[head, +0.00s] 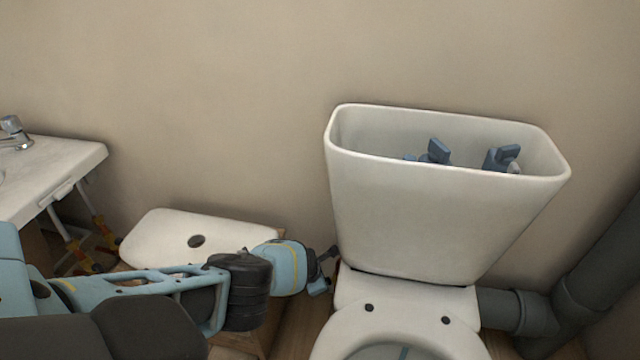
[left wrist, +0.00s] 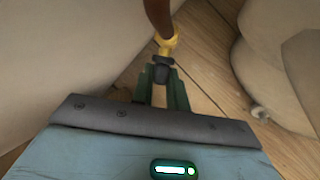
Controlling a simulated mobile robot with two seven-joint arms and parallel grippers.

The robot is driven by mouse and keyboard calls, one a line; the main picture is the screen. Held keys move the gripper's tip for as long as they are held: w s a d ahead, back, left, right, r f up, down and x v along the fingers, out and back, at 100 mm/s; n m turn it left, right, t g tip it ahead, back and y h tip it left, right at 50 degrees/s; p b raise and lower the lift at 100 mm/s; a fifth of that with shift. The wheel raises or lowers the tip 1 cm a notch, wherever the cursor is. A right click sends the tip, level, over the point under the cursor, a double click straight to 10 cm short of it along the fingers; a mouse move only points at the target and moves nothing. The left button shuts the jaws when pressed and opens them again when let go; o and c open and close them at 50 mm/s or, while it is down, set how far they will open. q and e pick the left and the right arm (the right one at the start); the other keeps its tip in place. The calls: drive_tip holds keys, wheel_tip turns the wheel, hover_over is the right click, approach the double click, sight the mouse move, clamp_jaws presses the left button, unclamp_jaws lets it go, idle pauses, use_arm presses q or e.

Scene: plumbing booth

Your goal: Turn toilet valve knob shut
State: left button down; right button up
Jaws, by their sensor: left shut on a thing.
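The toilet valve (left wrist: 167,42) is a yellow fitting under a brown pipe in the left wrist view. Its dark knob (left wrist: 161,71) sits between the tips of my left gripper (left wrist: 163,82), which is shut on it. In the head view my left gripper (head: 326,268) reaches in from the left, beside the lower left of the white toilet cistern (head: 430,215). I cannot make out the valve and knob in the head view. My right gripper is not in view.
The cistern is open, with blue parts (head: 436,152) inside. The toilet bowl (head: 400,325) stands in front. A white lid (head: 190,236) lies left, under my left arm. A sink counter (head: 50,180) is far left; a grey pipe (head: 535,315) runs right.

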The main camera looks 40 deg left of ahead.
use_arm(q)
drive_tip(key=shift+w+d+r+t+y+p, duration=0.15)
drive_tip(key=shift+t+y+p, duration=0.15)
drive_tip(key=shift+y, duration=0.4)
drive_tip(key=shift+d, duration=0.1)
drive_tip(key=c, duration=1.4)
unclamp_jaws()
drive_tip(key=shift+d, duration=0.1)
drive_tip(key=shift+a+f, duration=0.2)
drive_tip(key=shift+a, duration=0.15)
drive_tip(key=shift+h+b, duration=0.35)
drive_tip(key=shift+h, duration=0.15)
